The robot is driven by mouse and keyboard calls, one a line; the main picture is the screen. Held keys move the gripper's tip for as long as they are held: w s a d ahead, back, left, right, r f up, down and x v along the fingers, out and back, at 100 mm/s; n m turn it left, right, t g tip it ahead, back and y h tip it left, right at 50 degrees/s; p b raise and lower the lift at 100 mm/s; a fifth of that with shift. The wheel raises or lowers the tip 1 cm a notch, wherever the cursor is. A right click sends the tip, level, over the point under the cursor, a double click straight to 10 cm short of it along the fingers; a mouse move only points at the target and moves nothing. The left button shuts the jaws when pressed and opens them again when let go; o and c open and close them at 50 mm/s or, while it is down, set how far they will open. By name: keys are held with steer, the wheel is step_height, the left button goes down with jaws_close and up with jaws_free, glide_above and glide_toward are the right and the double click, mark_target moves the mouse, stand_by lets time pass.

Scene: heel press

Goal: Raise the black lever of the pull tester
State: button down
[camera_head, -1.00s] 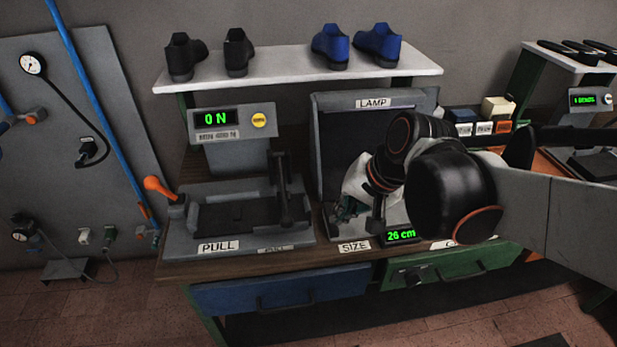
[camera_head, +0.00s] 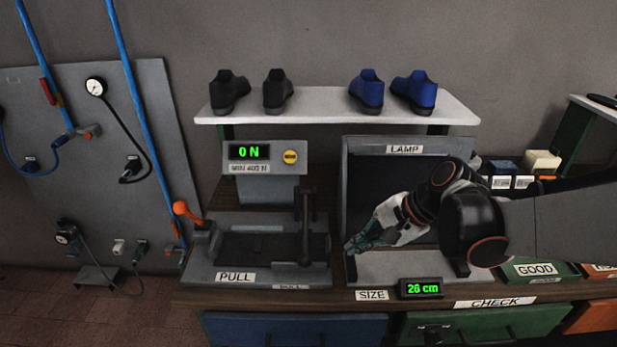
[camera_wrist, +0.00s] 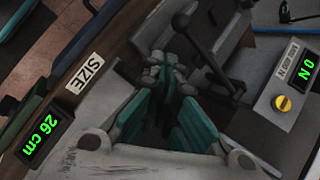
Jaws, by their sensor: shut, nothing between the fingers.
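The pull tester (camera_head: 205,276) stands at the left of the bench, with a PULL label and a display reading 0 N. Its black lever (camera_head: 306,232) is on its right side, the bar running between a dark knob and a low pivot; its exact tilt is hard to tell. The lever also shows in the wrist view (camera_wrist: 208,52), just beyond and right of the fingers. My gripper (camera_head: 352,246) is shut and empty, to the right of the lever and apart from it, over the left edge of the size gauge. It also shows in the wrist view (camera_wrist: 166,68).
The size gauge (camera_head: 400,268) with a 26 cm display and the lamp box (camera_head: 362,170) stand right of the tester. An orange-knobbed handle (camera_head: 183,209) is at the tester's left. A white shelf (camera_head: 320,108) with black and blue shoes hangs above.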

mark_target(317, 259)
steer(key=w+f+m+y, duration=0.2)
steer(key=w+m, duration=0.1)
steer(key=w+f+m+y, duration=0.1)
steer(key=w+f+y, duration=0.1)
steer(key=shift+w+a+m+g, duration=0.1)
steer(key=shift+w+m+g, duration=0.1)
steer(key=shift+m+g, duration=0.15)
steer(key=shift+w+d+f+m+y+p, duration=0.2)
steer(key=shift+w+f+m+y+p, duration=0.1)
steer(key=shift+w+f+m+y, duration=0.25)
steer(key=shift+s+f, duration=0.15)
steer(key=shift+f, duration=0.05)
steer(key=b+x, duration=0.3)
steer(key=x, duration=0.7)
steer(key=shift+s+r, duration=0.1)
steer(key=shift+a, duration=0.1)
